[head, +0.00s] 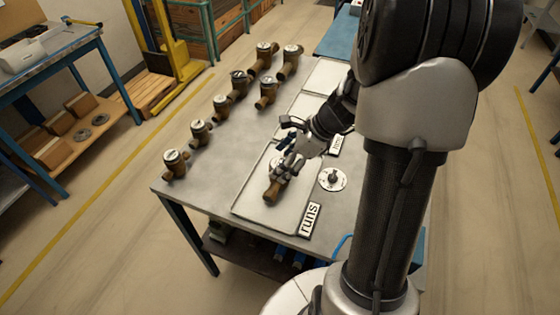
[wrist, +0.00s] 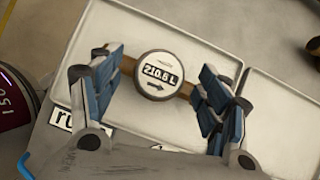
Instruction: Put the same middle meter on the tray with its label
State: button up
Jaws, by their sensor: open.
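A brass meter with a round white dial (wrist: 157,75) lies on the near light-grey tray (wrist: 195,25); its dial reads about 210.6 L, above an arrow. In the head view its brass end (head: 271,193) shows below my gripper (head: 287,167), which hides the rest. My gripper (wrist: 158,82) is open, with one blue-padded finger on each side of the meter. Contact with the pipe ends cannot be told. A label reading "runs" (head: 310,219) lies at the tray's near right end; part of it shows in the wrist view (wrist: 62,117).
Several other brass meters (head: 221,106) stand along the table's left and far side. More trays (head: 326,75) lie farther back. A second label (head: 335,145) and a round white disc with a dark knob (head: 332,179) lie right of the near tray. The table's left front (head: 215,180) is bare.

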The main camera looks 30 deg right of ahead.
jog(key=p+v, duration=0.3)
jog(key=v, duration=0.7)
jog(key=shift+r, duration=0.15)
